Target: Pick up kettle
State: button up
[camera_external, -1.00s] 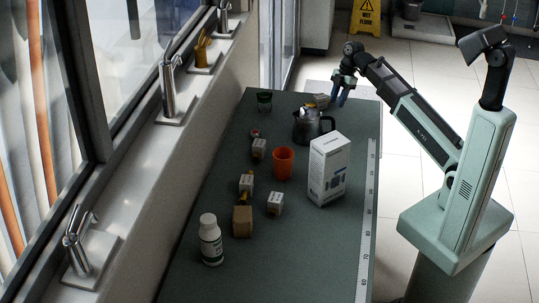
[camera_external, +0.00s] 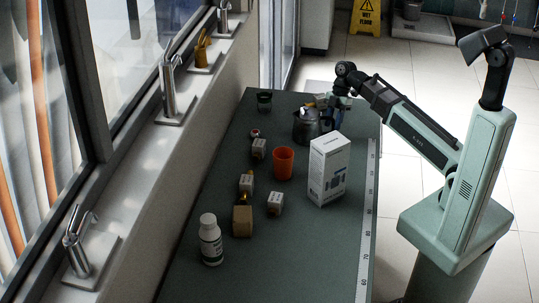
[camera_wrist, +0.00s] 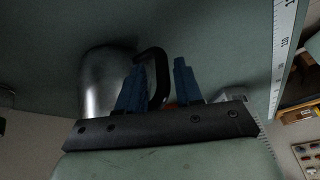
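The kettle (camera_external: 306,127) is a dark metal pot with a black handle, standing on the green table. In the wrist view its shiny body (camera_wrist: 103,85) is left of my fingers, and its black handle (camera_wrist: 155,54) curves out to the right. My gripper (camera_wrist: 160,64) is open, with two blue fingers. The handle shows in the gap between them, close to the left finger; I cannot tell whether they touch. In the external view my gripper (camera_external: 336,112) is low at the kettle's right side, its fingers partly hidden.
A white box (camera_external: 328,170) stands in front of the kettle and an orange cup (camera_external: 283,163) to its front left. A green cup (camera_external: 264,101) is at the back left. A measuring strip (camera_external: 368,210) runs along the right edge.

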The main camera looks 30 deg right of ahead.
jog(key=shift+x, duration=0.9)
jog(key=shift+c, duration=0.2)
grip_shut()
